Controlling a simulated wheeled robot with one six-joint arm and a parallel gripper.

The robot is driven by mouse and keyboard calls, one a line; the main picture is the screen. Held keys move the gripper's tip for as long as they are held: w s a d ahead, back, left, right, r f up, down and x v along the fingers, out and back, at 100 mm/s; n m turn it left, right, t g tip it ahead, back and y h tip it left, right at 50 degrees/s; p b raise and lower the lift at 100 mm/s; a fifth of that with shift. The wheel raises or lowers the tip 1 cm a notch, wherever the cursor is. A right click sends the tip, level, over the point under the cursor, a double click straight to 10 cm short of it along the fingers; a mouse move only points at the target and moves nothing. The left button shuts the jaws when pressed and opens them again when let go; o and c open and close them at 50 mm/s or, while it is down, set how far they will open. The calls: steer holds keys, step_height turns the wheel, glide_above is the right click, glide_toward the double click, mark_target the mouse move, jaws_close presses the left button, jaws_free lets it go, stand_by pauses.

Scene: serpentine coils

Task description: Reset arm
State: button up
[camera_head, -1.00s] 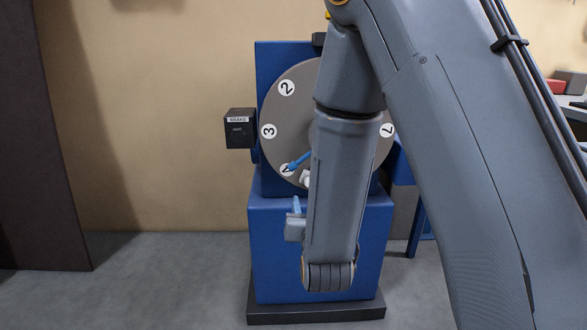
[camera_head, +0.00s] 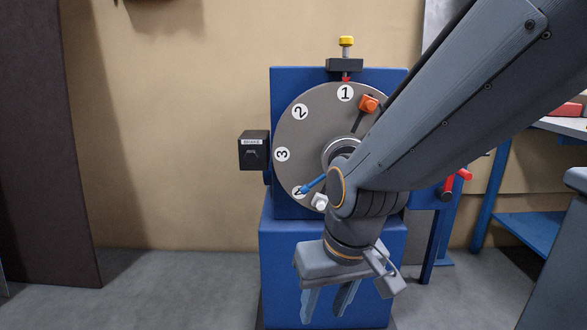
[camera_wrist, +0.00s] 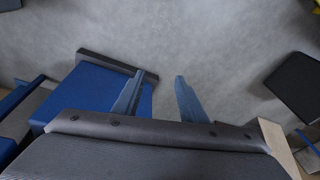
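My gripper (camera_head: 328,305) hangs pointing down in front of the blue pedestal (camera_head: 283,245) in the head view. Its two fingers stand apart with nothing between them, and the wrist view also shows the open fingers (camera_wrist: 158,95) over the grey floor. Behind my arm is a grey numbered dial (camera_head: 318,125) on a blue housing. Labels 1, 2 and 3 show, and a blue pointer (camera_head: 314,183) lies at a lower-left label that it partly covers. My arm hides the dial's lower right.
A black brake box (camera_head: 253,152) sticks out left of the dial. A yellow-topped plunger (camera_head: 346,45) stands above it. An orange knob (camera_head: 369,103) and a white knob (camera_head: 320,201) are on the dial. A red-handled part (camera_head: 458,180) and a workbench (camera_head: 560,126) are at right. Floor at left is clear.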

steer(key=s+d+r+g+h, duration=0.1)
steer(key=s+d+r+g, duration=0.15)
steer(key=s, duration=0.45)
steer(key=d+r+m+p, duration=0.3)
steer(key=d+r+p, duration=0.8)
steer(key=p, duration=1.1)
step_height(320, 180, up, 3)
steer(key=shift+d+f+h, duration=0.1)
steer(key=shift+d+h, duration=0.2)
steer(key=shift+t, duration=0.25)
stand_by(1.8)
